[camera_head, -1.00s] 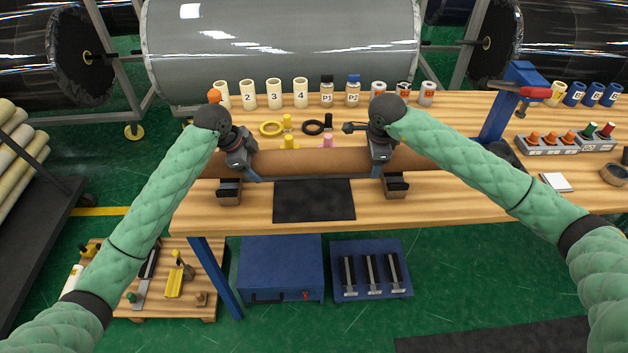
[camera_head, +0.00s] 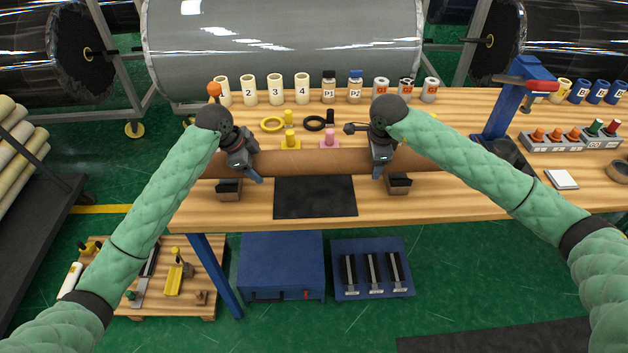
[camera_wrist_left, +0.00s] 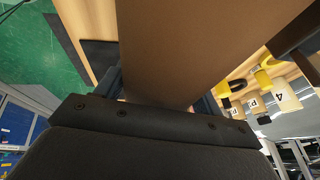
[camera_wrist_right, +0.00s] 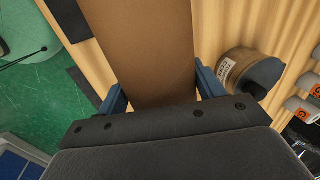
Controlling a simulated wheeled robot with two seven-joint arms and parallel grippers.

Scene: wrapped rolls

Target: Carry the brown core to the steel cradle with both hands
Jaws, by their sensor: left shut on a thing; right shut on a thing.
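The brown core (camera_head: 312,161) is a long brown tube lying crosswise in the head view, above the front half of the wooden table. My left gripper (camera_head: 246,168) is shut on its left part and my right gripper (camera_head: 381,163) on its right part. The core also fills the space between the jaws in the left wrist view (camera_wrist_left: 195,45) and the right wrist view (camera_wrist_right: 150,50). It looks about level; whether it touches anything beneath is unclear. Two small dark-topped blocks (camera_head: 229,189) (camera_head: 399,183) stand just in front of it. I cannot tell which object is the steel cradle.
A black mat (camera_head: 315,197) lies at the table's front. Behind the core stand a yellow peg (camera_head: 290,140), a pink peg (camera_head: 329,140), rings and a row of labelled cylinders (camera_head: 275,90). A blue stand (camera_head: 507,105) rises at the right.

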